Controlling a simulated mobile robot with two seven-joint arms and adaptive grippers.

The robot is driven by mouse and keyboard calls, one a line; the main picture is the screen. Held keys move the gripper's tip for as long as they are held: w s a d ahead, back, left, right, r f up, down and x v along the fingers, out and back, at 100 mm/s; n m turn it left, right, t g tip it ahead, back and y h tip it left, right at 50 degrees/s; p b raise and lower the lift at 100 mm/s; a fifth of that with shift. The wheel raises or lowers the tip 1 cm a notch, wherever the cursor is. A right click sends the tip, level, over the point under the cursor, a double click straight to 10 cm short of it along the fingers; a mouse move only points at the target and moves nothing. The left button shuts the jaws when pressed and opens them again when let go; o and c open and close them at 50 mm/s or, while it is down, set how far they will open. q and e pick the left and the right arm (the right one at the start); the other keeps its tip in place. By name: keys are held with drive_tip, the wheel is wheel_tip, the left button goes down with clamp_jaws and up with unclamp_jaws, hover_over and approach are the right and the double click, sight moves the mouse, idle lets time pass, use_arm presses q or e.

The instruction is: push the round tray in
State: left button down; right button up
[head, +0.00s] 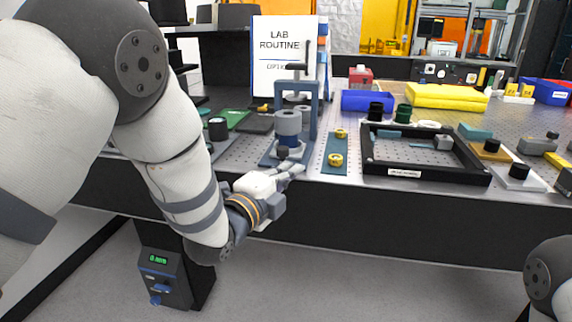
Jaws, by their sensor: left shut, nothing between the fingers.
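My left gripper (296,171) is shut and empty at the front edge of the bench. Its fingers point right, in front of the base of a blue-grey upright stand (313,110). A grey cylinder (287,122) with a darker lower part stands in the stand. I cannot make out a round tray clearly; it may be part of this stand, with its front partly hidden by my gripper. I cannot tell whether fingers and stand touch. My right gripper is out of view; only a part of my right arm shows at bottom right.
A blue strip with brass knobs (336,160) lies right of the stand. Beyond it is a black-framed tray (428,174). A box with a green display (162,275) is below the bench.

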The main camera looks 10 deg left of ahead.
sight(292, 157)
use_arm(q)
drive_tip(key=w, duration=0.1)
drive_tip(key=w+a, duration=0.1)
drive_tip(key=w, duration=0.2)
drive_tip(key=shift+w+a+f, duration=0.1)
drive_tip(key=shift+w+a, duration=0.1)
drive_tip(key=shift+a, duration=0.05)
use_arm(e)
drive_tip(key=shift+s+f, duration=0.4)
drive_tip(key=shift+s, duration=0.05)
use_arm(q)
drive_tip(key=w+b, duration=0.1)
drive_tip(key=w, duration=0.1)
drive_tip(key=w+b, duration=0.1)
drive_tip(key=w, duration=0.1)
drive_tip(key=w+f+b, duration=0.1)
drive_tip(key=w, duration=0.2)
drive_tip(key=shift+d, duration=0.15)
drive_tip(key=shift+w+r, duration=0.3)
drive_tip(key=shift+r, duration=0.2)
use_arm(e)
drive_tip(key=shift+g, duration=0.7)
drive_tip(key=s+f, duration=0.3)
use_arm(q)
drive_tip(key=shift+s, duration=0.1)
